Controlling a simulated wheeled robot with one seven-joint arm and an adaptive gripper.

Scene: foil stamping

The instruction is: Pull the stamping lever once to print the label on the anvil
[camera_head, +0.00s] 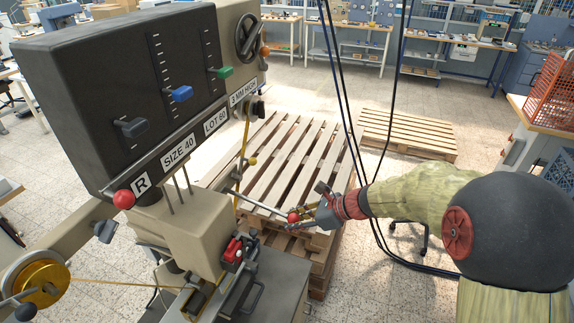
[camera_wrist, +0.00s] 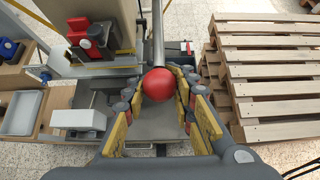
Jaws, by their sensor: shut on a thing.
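The stamping machine (camera_head: 120,85) stands at the left in the head view, with a dark slider panel and labels. Its stamping lever (camera_head: 258,205) is a thin metal rod reaching right and ending in a red ball knob (camera_head: 293,217). My gripper (camera_head: 302,215) is at this knob. In the wrist view the red knob (camera_wrist: 158,84) sits between the two yellow-padded fingers of my gripper (camera_wrist: 160,100), with the rod running away from it. The fingers are closed on the knob. The anvil and the label on it cannot be made out clearly.
A second red ball (camera_head: 124,199) is on the machine's left side, by the R sign. A gold foil reel (camera_head: 42,284) is at lower left. Wooden pallets (camera_head: 285,165) stand behind the lever. Dark cables (camera_head: 352,130) hang near my arm.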

